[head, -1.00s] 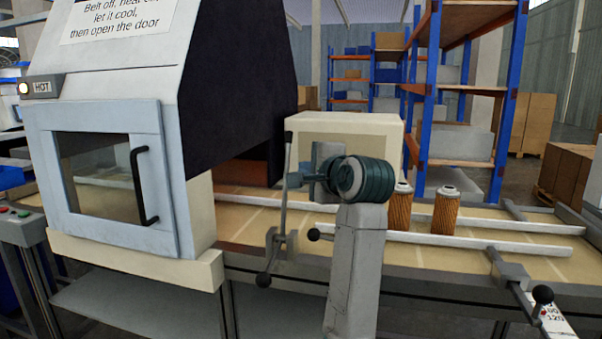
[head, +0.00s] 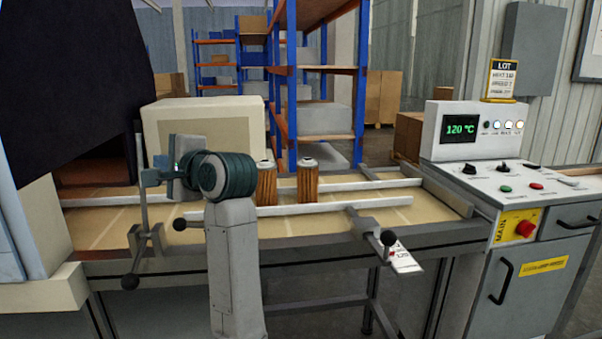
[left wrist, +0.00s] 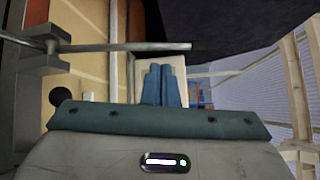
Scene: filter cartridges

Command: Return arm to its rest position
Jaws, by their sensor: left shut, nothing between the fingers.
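My left arm rises from the bottom of the head view, and its teal left gripper (head: 150,178) is held above the near side of the conveyor. In the left wrist view the two blue fingers (left wrist: 162,86) are together, with nothing between them. Two brown pleated filter cartridges with pale caps, the left one (head: 266,186) and the right one (head: 307,184), stand upright on the conveyor, to the right of the gripper and apart from it. My right gripper is not in view.
An upright metal rod on a clamp (head: 143,240) stands close by the gripper. A cream box-shaped housing (head: 205,128) stands behind. A control panel reading 120 °C (head: 462,129) is at right.

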